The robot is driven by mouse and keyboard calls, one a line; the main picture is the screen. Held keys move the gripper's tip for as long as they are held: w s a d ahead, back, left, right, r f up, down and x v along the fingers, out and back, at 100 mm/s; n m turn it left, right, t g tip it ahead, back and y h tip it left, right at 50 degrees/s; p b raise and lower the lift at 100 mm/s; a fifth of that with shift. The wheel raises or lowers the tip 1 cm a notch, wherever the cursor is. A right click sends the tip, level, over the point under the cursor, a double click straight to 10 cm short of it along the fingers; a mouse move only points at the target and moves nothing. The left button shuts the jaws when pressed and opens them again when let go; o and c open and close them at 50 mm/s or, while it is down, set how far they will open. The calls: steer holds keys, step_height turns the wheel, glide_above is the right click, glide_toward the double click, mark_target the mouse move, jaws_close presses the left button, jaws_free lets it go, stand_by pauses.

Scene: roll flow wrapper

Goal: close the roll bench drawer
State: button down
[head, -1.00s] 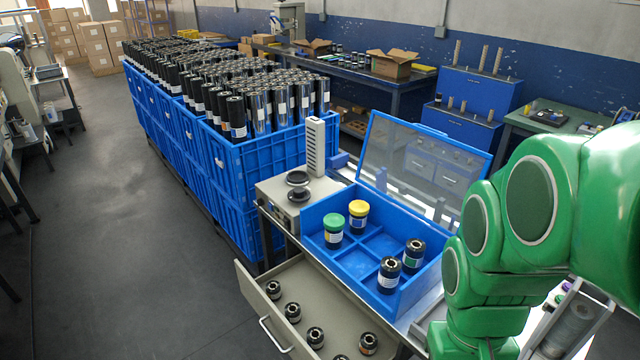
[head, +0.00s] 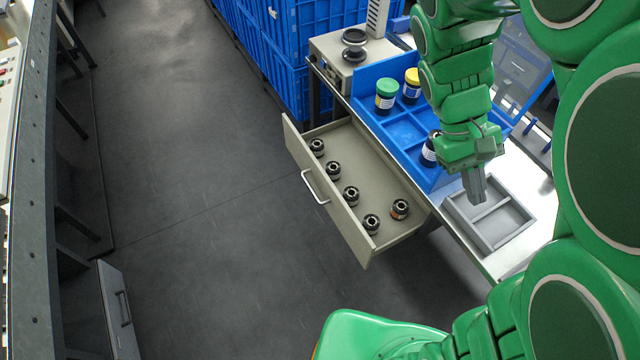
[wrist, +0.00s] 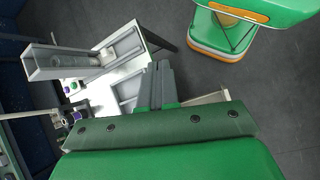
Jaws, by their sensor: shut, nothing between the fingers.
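The roll bench drawer (head: 337,215) is pulled out from the bench front, with a beige front panel and a pale bar handle (head: 314,187).
A blue divided box (head: 405,130) with green-capped and yellow-capped rolls stands on the bench. A grey compartment tray (head: 500,222) lies at the bench's near end. Blue crates (head: 280,60) stand behind. The dark floor (head: 200,220) left of the drawer is clear.

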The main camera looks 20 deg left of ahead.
steer(key=w+a+f+n+h, duration=0.3)
steer(key=w+a+f, duration=0.1)
steer(key=w, duration=0.3)
steer(key=n+t+h, duration=0.6)
steer(key=n+t, duration=0.5)
steer(key=n, duration=0.1)
glide_above(328, 183)
steer(key=s, duration=0.4)
step_height(328, 183, down, 21)
steer(key=s+a+f+n+t+y, duration=0.2)
steer(key=s+a+f+n+t, duration=0.5)
steer(key=a+f, duration=0.55)
steer(key=shift+g, duration=0.5)
steer(key=x, duration=0.9)
steer(key=d+x, duration=0.1)
steer(key=x, duration=0.3)
steer(key=shift+s+d+f, duration=0.1)
steer(key=shift+s+f, duration=0.15)
steer(key=shift+f, duration=0.05)
steer(key=x, duration=2.1)
